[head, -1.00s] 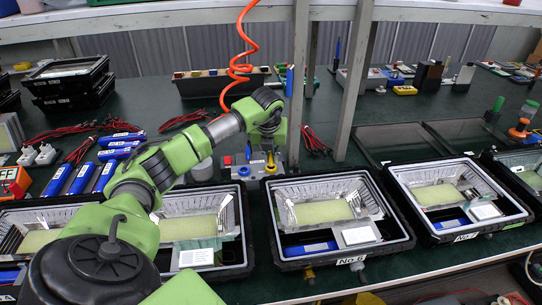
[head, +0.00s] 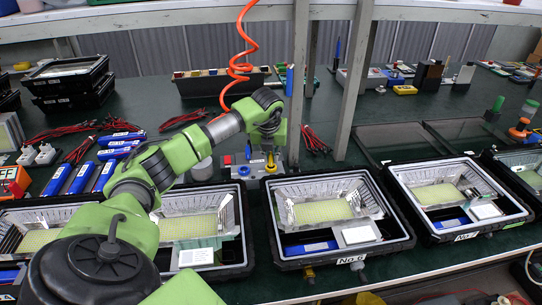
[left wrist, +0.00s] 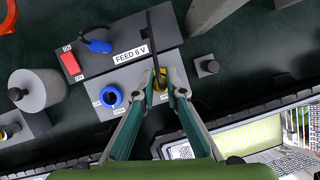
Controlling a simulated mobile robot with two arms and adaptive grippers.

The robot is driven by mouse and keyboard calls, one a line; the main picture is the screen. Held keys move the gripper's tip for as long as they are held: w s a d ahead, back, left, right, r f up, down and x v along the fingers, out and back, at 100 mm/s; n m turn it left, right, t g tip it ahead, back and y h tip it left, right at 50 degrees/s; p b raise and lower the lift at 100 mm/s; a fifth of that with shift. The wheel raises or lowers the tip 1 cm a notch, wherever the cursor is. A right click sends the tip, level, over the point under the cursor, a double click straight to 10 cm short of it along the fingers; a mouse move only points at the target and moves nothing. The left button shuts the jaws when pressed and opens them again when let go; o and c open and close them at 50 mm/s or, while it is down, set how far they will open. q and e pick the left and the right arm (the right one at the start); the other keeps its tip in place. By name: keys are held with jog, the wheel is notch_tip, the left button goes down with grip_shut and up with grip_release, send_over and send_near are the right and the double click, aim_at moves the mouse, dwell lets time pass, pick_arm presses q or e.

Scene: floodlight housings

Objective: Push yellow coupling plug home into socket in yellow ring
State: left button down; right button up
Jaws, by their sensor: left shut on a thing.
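My left gripper (left wrist: 161,82) is shut on the yellow coupling plug (left wrist: 161,74), which is mostly hidden between the fingertips in the left wrist view. A dark cable (left wrist: 154,38) rises from between the fingers. The plug is over the yellow ring (left wrist: 159,97) on the grey socket block; how deep it sits cannot be told. In the head view my left gripper (head: 269,148) points down at the block (head: 282,168), with yellow showing beneath it. A blue ring (left wrist: 110,95) lies beside the yellow one. My right gripper is not in view.
The grey feed box (left wrist: 120,62) carries a red switch (left wrist: 71,64) and a blue plug (left wrist: 96,42). A grey cylinder (left wrist: 38,92) stands to the left.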

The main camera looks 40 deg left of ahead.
aim_at(270, 156)
pick_arm(q)
jog(key=shift+f+b, duration=0.4)
jog(key=shift+f, duration=0.35)
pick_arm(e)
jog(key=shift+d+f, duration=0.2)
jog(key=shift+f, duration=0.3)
pick_arm(q)
jog(key=shift+f, duration=0.15)
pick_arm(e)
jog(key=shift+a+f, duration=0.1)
pick_arm(q)
jog(key=c, duration=2)
grip_release()
jog(key=shift+s, duration=0.1)
jog(key=shift+v, duration=4.05)
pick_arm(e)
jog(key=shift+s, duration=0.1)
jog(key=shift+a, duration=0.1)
